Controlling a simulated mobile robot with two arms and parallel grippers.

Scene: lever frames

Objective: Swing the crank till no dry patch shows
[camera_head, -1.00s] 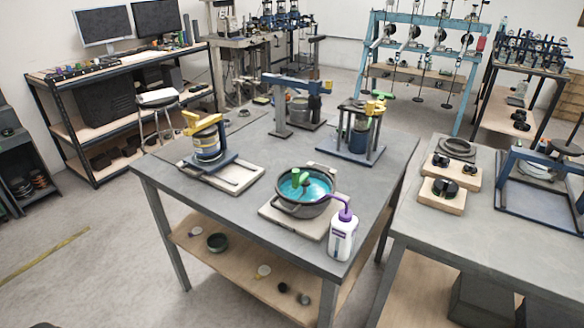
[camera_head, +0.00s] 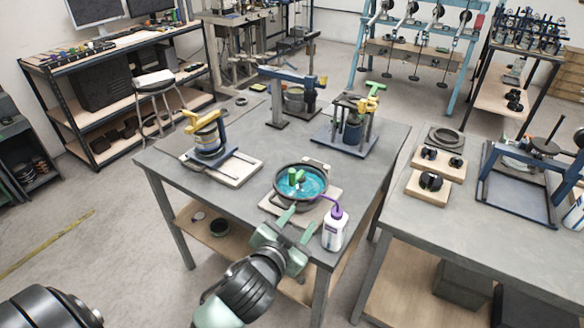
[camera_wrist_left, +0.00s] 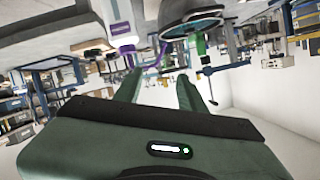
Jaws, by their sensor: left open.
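A dark round pan (camera_head: 279,197) sits on a pale board near the table's front corner, holding teal liquid (camera_head: 314,186). A green crank piece (camera_head: 293,175) stands up inside it, left of centre. I cannot make out a dry patch. My left gripper (camera_head: 300,222) is open and empty, in front of and apart from the pan, with its fingers pointing toward it. In the left wrist view, the open fingers (camera_wrist_left: 158,80) have nothing between them; the pan (camera_wrist_left: 190,27) and a green part (camera_wrist_left: 201,46) show upside down beyond. My right gripper is out of view.
A white wash bottle (camera_head: 334,232) with a purple spout stands just right of my left gripper. A yellow-handled device (camera_head: 207,140) is left on the table, and a post stand (camera_head: 350,128) is behind. The table's left front is clear.

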